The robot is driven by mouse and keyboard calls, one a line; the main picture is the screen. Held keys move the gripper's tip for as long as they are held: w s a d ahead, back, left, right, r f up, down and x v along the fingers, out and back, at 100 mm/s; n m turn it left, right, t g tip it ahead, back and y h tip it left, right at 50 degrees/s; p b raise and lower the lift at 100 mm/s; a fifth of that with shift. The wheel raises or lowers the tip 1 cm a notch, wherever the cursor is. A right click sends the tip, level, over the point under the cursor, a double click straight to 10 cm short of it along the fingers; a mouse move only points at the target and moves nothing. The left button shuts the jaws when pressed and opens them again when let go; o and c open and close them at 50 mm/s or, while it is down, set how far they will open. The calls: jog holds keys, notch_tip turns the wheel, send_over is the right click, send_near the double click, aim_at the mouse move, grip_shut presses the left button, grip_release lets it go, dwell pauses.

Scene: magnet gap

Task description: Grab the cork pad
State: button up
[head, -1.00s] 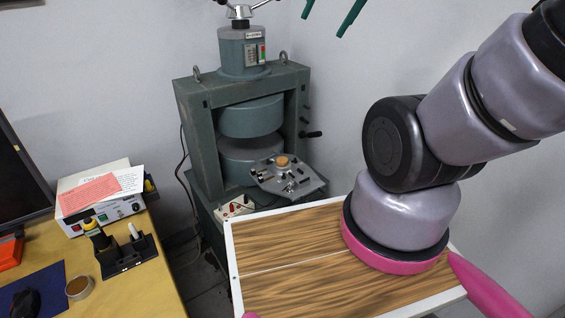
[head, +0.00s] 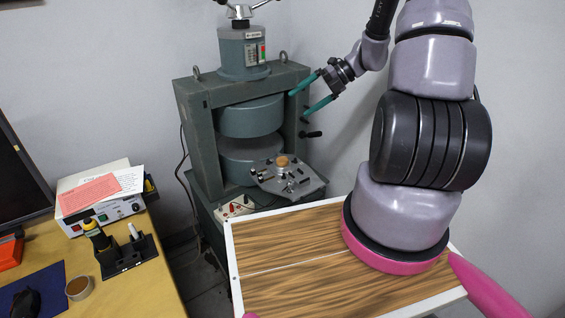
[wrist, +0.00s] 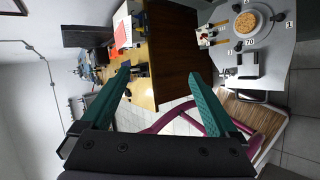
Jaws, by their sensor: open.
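The cork pad (head: 282,161) is a small round tan disc on a grey metal plate in front of the magnet. In the wrist view it shows as a speckled disc (wrist: 248,22) at the upper right, beyond the right finger. My gripper (head: 298,104) has two teal fingers, spread apart with nothing between them. It is at the right side of the magnet frame, above the pad in the head picture and apart from it. In the wrist view the two fingers (wrist: 160,72) point up the picture.
The large grey-green magnet (head: 250,118) stands behind the plate (head: 287,185), which carries knobs and small fittings. A red-buttoned white strip (head: 234,208) lies left of the plate. A yellow desk (head: 150,290) with an instrument box (head: 115,213) is at the left.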

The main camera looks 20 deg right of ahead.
jog(key=w+d+f+m+t+y, duration=0.1)
jog(key=d+f+m+t, duration=0.1)
jog(key=f+m, duration=0.5)
jog(key=w+d+f+m+t+y, duration=0.2)
jog(key=f+m, duration=0.4)
jog(key=f, duration=0.1)
jog(key=m+t+h, duration=0.1)
jog(key=m+t, duration=0.3)
jog(key=m, duration=0.7)
send_near(286, 160)
jog(key=shift+s+d+r, duration=0.45)
jog(key=shift+s+r, duration=0.05)
jog(key=shift+s, duration=0.05)
jog(key=shift+w+a+f+m, duration=0.15)
jog(key=shift+a+m, duration=0.05)
jog(key=shift+m, duration=0.2)
jog(key=x, duration=0.4)
jog(key=shift+w+a, duration=0.15)
jog(key=shift+a, duration=0.1)
jog(key=shift+f+x, duration=0.15)
jog(key=shift+x, duration=1.25)
jog(key=shift+f+x, duration=0.15)
jog(key=shift+x, duration=1.25)
jog(key=shift+d, duration=0.15)
jog(key=c, duration=1.4)
